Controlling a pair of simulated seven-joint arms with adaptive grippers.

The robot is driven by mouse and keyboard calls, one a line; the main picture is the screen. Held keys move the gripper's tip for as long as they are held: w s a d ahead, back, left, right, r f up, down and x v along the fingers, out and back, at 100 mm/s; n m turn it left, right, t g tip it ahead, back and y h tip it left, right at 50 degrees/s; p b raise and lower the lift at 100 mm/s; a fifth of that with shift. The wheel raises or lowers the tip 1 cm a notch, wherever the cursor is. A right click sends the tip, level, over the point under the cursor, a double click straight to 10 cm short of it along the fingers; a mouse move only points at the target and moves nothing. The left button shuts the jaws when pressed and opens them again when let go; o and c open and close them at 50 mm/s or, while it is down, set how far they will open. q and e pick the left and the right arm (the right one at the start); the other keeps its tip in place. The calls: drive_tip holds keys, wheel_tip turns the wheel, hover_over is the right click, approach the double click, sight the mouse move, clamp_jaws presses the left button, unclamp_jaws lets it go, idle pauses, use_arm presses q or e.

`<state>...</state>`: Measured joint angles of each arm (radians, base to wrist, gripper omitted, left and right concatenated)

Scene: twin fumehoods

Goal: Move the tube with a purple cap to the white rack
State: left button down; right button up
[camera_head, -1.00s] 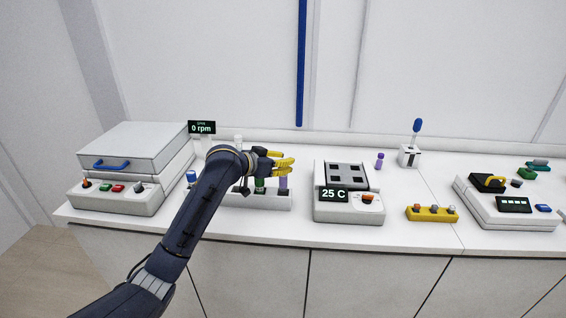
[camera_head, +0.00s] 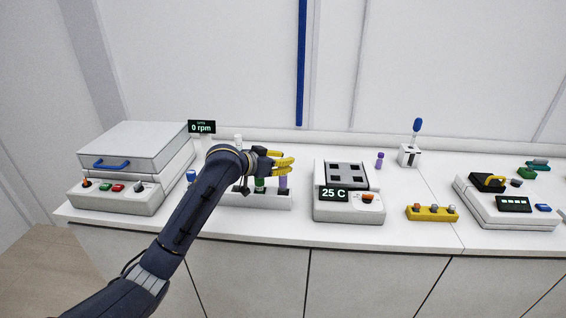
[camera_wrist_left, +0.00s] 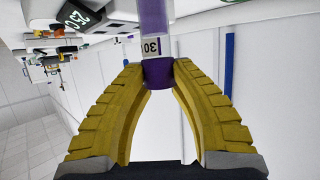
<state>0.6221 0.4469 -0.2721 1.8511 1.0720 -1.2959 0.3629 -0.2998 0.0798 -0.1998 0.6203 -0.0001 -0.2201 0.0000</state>
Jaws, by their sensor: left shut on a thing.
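My left gripper (camera_head: 284,162) is shut on the purple cap (camera_wrist_left: 160,74) of a tube. The tube's lilac body, with a white label, runs away from the fingers in the left wrist view (camera_wrist_left: 154,20). In the head view the purple tube (camera_head: 283,182) hangs below the yellow fingers at the right end of the white rack (camera_head: 270,201). Its lower end meets the rack's top in the picture; I cannot tell how deep it sits. A green tube (camera_head: 260,185) stands in the rack to its left. My forearm hides the rack's left part. My right gripper is not in view.
A heater block (camera_head: 349,205) reading 25 C stands right of the rack. A small purple item (camera_head: 380,160) stands behind it. A centrifuge-like box (camera_head: 128,165) is at left, and a yellow rack (camera_head: 432,214) at right. A blue-capped item (camera_head: 191,176) is near my forearm.

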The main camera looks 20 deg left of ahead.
sight(280, 179)
use_arm(q)
drive_tip(key=shift+f, duration=3.25)
idle(0.6)
drive_tip(key=c, duration=1.1)
unclamp_jaws()
drive_tip(key=shift+s, duration=0.15)
drive_tip(key=v, duration=1.1)
drive_tip(key=shift+s+a+r, duration=0.15)
drive_tip(key=shift+s+r, duration=0.1)
drive_tip(key=shift+s, duration=0.05)
